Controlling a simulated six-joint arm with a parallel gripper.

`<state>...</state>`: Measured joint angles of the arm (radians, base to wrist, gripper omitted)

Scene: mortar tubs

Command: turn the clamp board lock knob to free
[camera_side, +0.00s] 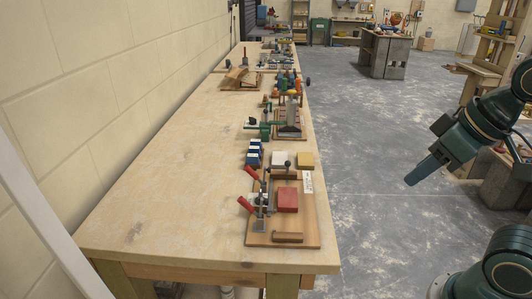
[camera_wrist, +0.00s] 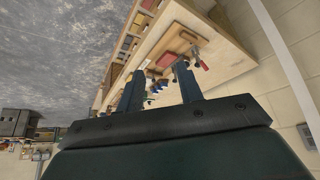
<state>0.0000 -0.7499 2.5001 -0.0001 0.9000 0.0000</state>
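The clamp board (camera_side: 313,225) is a wooden board near the front right of the bench, with two red-handled clamps (camera_side: 252,205) and a red block (camera_side: 288,199). A small dark ball-topped part (camera_side: 287,164) stands at its back edge; I cannot tell whether it is the lock knob, or its setting. My gripper (camera_side: 412,181) is in the air over the floor, right of the bench and well apart from the board. In the wrist view my gripper (camera_wrist: 160,68) has its two fingers apart with nothing held. The board (camera_wrist: 178,42) shows beyond the fingertips, small and tilted.
White (camera_side: 280,159) and yellow (camera_side: 305,160) blocks and several blue-and-white pieces (camera_side: 254,153) sit behind the board. A green clamp fixture (camera_side: 265,128) stands farther back. The bench's left side (camera_side: 175,190) is clear. The wall runs along the left.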

